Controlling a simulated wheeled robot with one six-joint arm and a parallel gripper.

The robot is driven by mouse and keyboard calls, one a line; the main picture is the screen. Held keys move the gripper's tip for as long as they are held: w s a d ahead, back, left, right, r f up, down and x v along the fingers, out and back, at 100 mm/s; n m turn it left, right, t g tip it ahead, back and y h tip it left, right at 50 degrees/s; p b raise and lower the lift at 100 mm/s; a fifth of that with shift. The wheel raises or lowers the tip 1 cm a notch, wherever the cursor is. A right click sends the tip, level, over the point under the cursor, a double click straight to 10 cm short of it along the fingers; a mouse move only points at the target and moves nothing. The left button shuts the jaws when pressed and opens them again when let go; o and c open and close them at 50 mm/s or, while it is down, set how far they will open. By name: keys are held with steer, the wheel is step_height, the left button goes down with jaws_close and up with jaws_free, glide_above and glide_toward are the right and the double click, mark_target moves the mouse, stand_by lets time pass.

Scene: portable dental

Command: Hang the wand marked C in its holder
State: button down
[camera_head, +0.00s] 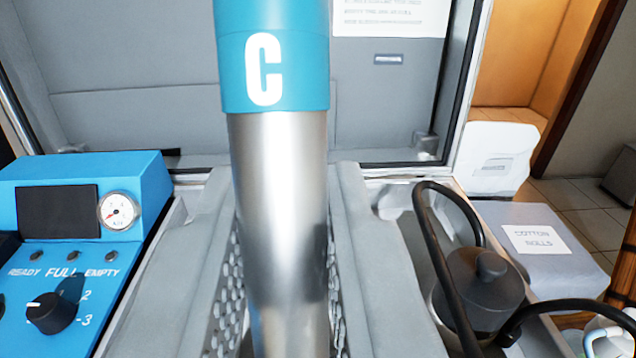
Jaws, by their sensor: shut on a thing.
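The wand marked C (278,190) stands nearly upright in the middle of the view, close to the camera. It has a teal band with a white C above a bare steel shaft, and its top runs out of the frame. My gripper (280,195) has a grey finger on each side of the steel shaft, with dotted inner pads facing it, and is shut on the wand. The lower end of the wand is hidden or out of frame. I cannot make out the holder in this view.
An open grey case lid (120,118) stands behind. A blue control box (85,190) with a gauge and knob is at left. At right are a dark-lidded canister (482,285), black hoses (432,235) and a cotton rolls box (575,225).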

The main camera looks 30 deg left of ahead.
steer(key=shift+s+d+f, duration=0.15)
steer(key=shift+s+f, duration=0.05)
steer(key=shift+f, duration=0.45)
steer(key=shift+s+d+f, duration=0.1)
steer(key=shift+s+f, duration=0.1)
steer(key=shift+f, duration=0.4)
steer(key=shift+s+d+f, duration=0.15)
steer(key=shift+s+f, duration=0.1)
steer(key=shift+f, duration=0.1)
steer(key=shift+f, duration=0.25)
steer(key=shift+s+d+f, duration=0.15)
steer(key=shift+s+f, duration=0.05)
steer(key=shift+f, duration=0.4)
steer(key=shift+s+d+f, duration=0.1)
steer(key=shift+s+f, duration=0.15)
steer(key=shift+f, duration=0.35)
steer(key=shift+s+d+f, duration=0.15)
steer(key=shift+s+f, duration=0.05)
steer(key=shift+f, duration=0.4)
steer(key=shift+f, duration=0.15)
steer(key=shift+s+d+f, duration=0.2)
steer(key=shift+s+f, duration=0.1)
steer(key=shift+f, duration=0.4)
steer(key=shift+s+d+f, duration=0.15)
steer(key=shift+s+f, duration=0.1)
steer(key=shift+f, duration=0.45)
steer(key=shift+w+a+f, duration=0.1)
steer(key=shift+w+f, duration=0.05)
steer(key=shift+f, duration=0.05)
steer(key=shift+r, duration=0.2)
